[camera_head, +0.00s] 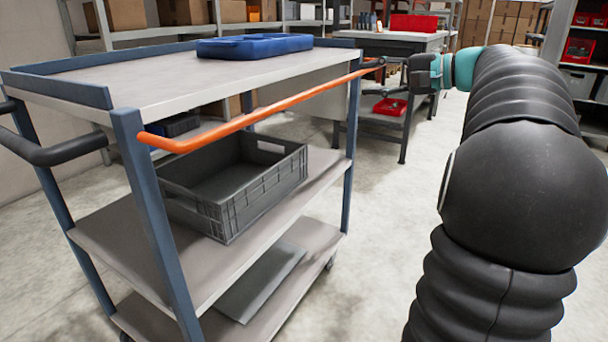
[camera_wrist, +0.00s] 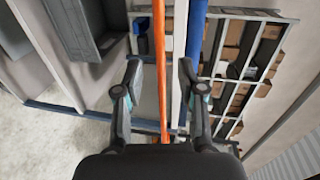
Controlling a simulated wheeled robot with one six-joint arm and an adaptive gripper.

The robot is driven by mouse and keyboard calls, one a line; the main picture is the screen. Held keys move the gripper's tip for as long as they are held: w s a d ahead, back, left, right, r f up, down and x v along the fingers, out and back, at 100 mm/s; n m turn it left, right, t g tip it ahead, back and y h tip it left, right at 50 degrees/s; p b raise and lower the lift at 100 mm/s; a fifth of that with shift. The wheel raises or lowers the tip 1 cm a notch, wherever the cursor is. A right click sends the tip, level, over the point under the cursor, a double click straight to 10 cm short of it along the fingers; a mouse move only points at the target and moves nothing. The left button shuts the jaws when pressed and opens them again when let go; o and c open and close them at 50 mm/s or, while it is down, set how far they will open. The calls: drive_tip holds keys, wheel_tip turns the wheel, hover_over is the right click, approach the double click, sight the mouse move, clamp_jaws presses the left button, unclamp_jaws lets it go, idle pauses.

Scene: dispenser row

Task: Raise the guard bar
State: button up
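The orange guard bar (camera_head: 265,106) runs along the near side of a grey cart (camera_head: 130,88), from the front left post up past the right post, just below the top deck's level. Its far end is by my gripper (camera_head: 384,76), where a dark part meets it; I cannot tell whether that is a finger or the bar's own end. In the wrist view the bar (camera_wrist: 162,60) passes lengthwise between the two fingers of my gripper (camera_wrist: 160,72). The fingers stand apart with a gap on both sides of the bar. The gripper is open and holds nothing.
A blue tray (camera_head: 255,46) lies on the cart's top deck. A dark grey crate (camera_head: 255,190) sits on its middle shelf. Black handles (camera_head: 60,152) stick out at the left. A workbench (camera_head: 390,40) with red bins stands behind.

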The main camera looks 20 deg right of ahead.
drive_tip(key=v, duration=0.7)
drive_tip(key=a+f+n+g+h+p, duration=0.1)
drive_tip(key=a+f+g+h+p, duration=0.25)
drive_tip(key=a, duration=1.05)
drive_tip(key=s+a+f+n+g+h+p, duration=0.2)
drive_tip(key=s+a+f+n+g, duration=0.1)
drive_tip(key=s+a+f, duration=0.5)
drive_tip(key=shift+a+f+p, duration=0.35)
drive_tip(key=shift+a+f, duration=0.35)
drive_tip(key=shift+a, duration=0.7)
drive_tip(key=shift+g, duration=0.25)
